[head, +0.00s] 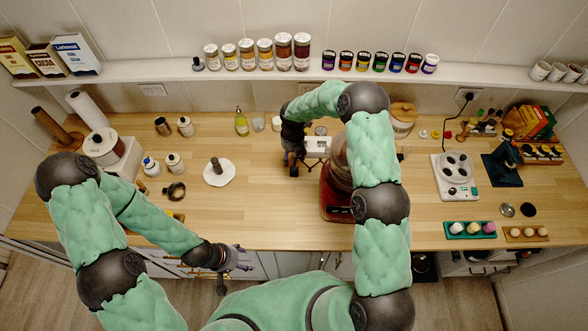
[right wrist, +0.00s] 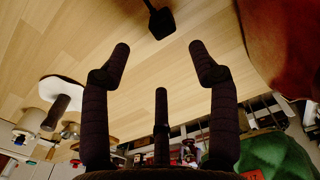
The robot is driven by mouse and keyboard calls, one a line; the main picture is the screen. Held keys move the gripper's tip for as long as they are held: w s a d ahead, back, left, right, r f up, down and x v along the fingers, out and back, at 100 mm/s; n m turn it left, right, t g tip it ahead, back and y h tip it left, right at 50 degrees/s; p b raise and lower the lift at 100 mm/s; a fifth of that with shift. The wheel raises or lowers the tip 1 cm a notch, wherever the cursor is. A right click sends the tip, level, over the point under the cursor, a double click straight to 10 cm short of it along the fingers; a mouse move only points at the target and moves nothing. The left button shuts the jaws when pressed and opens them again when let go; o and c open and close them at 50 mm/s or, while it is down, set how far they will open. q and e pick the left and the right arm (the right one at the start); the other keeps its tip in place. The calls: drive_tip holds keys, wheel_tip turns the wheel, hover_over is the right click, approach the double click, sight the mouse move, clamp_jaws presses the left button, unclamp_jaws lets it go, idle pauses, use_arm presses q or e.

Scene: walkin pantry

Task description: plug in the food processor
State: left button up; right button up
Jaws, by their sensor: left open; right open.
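The food processor appears to be the red-based appliance (head: 334,203) with a clear bowl at the middle of the counter, partly hidden behind my right arm. Its red side also shows at the right of the right wrist view (right wrist: 287,40). A black plug (right wrist: 161,22) on a thin cord lies on the wood ahead of my right gripper's fingertips, apart from them. My right gripper (head: 292,165) is open and empty, pointing down left of the red base. My left gripper (head: 243,259) is open and empty, in front of the counter's front edge.
A wall outlet (head: 152,90) is at the back left. Another outlet (head: 467,97) at the right holds a black plug whose cord runs down toward a white egg cooker (head: 455,188). A white scale (head: 317,147) stands beside my right gripper.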

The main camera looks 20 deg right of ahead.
sight(294, 169)
drive_tip(key=f, duration=0.3)
drive_tip(key=shift+w+d+f, duration=0.1)
drive_tip(key=shift+w+f, duration=0.1)
drive_tip(key=shift+f, duration=0.15)
drive_tip(key=shift+s+f+p, duration=0.2)
drive_tip(key=shift+f+p, duration=0.25)
drive_tip(key=shift+f, duration=0.15)
wheel_tip(294, 169, down, 3)
drive_tip(key=shift+d+p, duration=0.15)
drive_tip(key=shift+p, duration=0.4)
drive_tip(key=shift+f, duration=0.7)
clamp_jaws()
